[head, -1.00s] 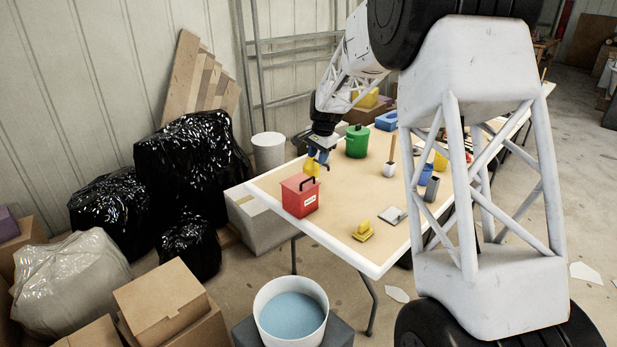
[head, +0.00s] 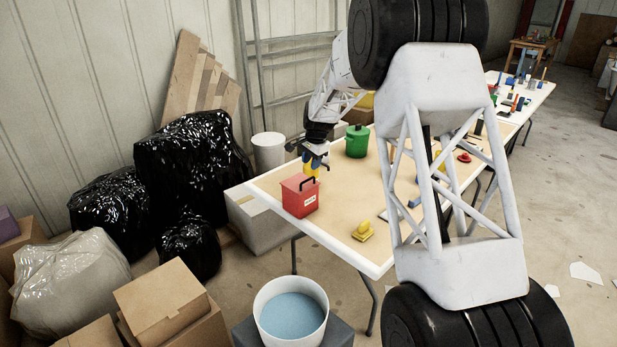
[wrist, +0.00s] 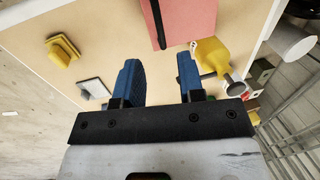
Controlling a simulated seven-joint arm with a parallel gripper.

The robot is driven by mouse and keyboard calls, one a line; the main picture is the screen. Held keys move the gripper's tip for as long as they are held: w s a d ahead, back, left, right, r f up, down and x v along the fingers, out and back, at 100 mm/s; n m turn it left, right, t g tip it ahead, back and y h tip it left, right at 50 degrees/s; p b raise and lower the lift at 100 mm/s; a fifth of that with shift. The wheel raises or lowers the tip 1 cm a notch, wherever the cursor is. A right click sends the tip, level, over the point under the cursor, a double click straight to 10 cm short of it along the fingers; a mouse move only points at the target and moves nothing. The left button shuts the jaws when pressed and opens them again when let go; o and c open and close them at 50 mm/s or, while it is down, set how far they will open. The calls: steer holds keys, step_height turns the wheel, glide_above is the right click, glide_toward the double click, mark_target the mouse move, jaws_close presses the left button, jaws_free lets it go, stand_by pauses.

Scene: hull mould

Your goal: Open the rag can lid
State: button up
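The red rag can (head: 300,198) stands upright at the near left corner of the table, with a white label on its front and a black handle (head: 308,182) on top. Its lid looks shut. In the wrist view, the can's red top (wrist: 190,18) and the dark handle (wrist: 154,22) show at the upper edge. My gripper (head: 315,163) is just above and behind the can in the head view. In the wrist view, my gripper's blue fingers (wrist: 160,75) are apart with nothing between them, short of the handle.
A green can (head: 357,142) stands farther back. A yellow-handled tool (head: 363,231) and a grey flat tool (wrist: 93,88) lie on the table. A bucket of blue liquid (head: 291,312) stands in front of the table.

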mark_target(308, 180)
steer(key=shift+w+a+f, duration=0.15)
steer(key=shift+f, duration=1)
steer(key=shift+w+a+f, duration=0.15)
steer(key=shift+a+f, duration=0.05)
steer(key=shift+f, duration=1)
steer(key=shift+w+a+f, duration=0.15)
steer(key=shift+f, duration=1)
steer(key=shift+c, duration=0.3)
jaws_close()
